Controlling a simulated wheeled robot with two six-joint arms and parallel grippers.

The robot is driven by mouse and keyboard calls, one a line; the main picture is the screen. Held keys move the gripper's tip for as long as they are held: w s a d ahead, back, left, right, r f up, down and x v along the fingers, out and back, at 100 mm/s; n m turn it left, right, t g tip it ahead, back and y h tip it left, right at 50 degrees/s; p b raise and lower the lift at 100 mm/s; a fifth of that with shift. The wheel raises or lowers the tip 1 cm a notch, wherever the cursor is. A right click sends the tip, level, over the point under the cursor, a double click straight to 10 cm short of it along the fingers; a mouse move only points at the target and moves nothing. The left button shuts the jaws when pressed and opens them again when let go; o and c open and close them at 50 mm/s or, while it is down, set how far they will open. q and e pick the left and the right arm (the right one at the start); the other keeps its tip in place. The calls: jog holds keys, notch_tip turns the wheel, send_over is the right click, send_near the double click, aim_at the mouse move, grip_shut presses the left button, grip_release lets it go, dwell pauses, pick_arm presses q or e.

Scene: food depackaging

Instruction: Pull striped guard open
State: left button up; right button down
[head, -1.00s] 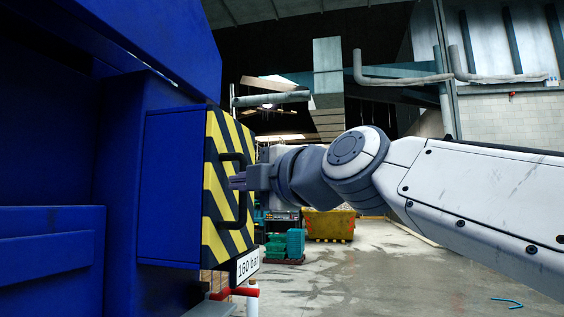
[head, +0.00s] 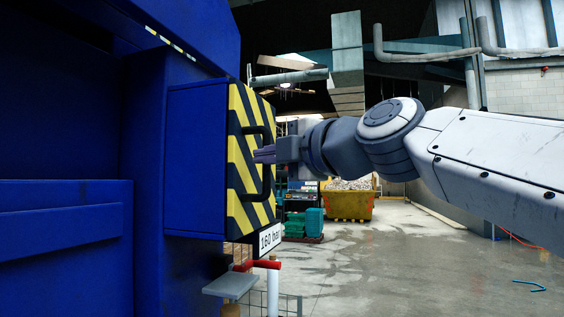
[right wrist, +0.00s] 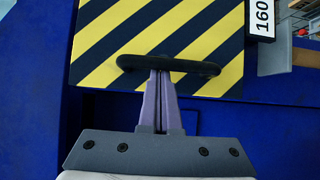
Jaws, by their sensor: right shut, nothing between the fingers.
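The yellow-and-black striped guard (head: 236,170) is on the side of the large blue machine (head: 150,170) and looks closed against it. Its black handle (head: 267,180) runs upright in the head view. In the right wrist view the handle (right wrist: 195,67) lies across the stripes. My right gripper (head: 258,154) is at the handle, level with its upper half. In the right wrist view its purple fingers (right wrist: 160,78) are pressed together, with their tips at the handle's middle. The tips appear to reach under or behind the bar; contact is hard to tell. My left gripper is not in view.
A "160 bar" label (head: 270,238) is below the guard, with a red-handled valve (head: 257,264) and grey plate (head: 230,286) under it. The concrete floor (head: 400,270) at right is open.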

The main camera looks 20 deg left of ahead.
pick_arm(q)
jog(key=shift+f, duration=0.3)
pick_arm(e)
jog(key=shift+w+d, duration=0.1)
jog(key=shift+d, duration=0.1)
